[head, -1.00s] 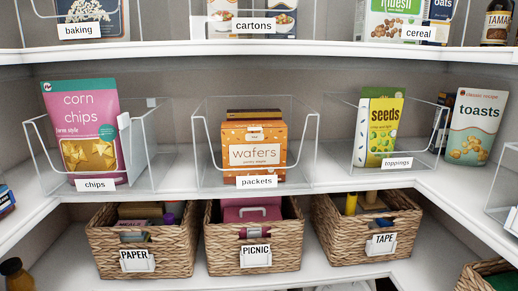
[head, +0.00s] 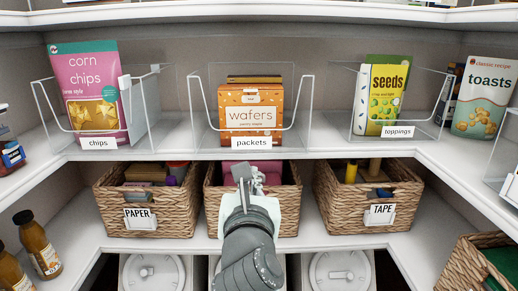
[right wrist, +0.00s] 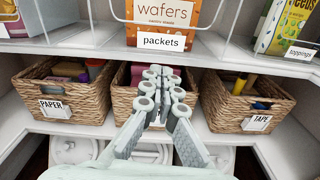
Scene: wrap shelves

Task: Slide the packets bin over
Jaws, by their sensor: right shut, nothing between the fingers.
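The packets bin (head: 202,128) is a clear bin with a white wire rim and a "packets" label, standing in the middle of the middle shelf. An orange wafers box (head: 251,110) stands in it. The bin's lower front also shows in the right wrist view, with its label (right wrist: 163,42). My right gripper (head: 243,172) is shut and empty, below and in front of the bin, apart from it. My left gripper is not in view.
The chips bin (head: 44,122) is left of the packets bin and the toppings bin (head: 437,112) right, with shelf gaps between. Wicker baskets marked PAPER (head: 112,207) and TAPE (head: 335,205) stand below. Bottles (head: 38,246) stand lower left.

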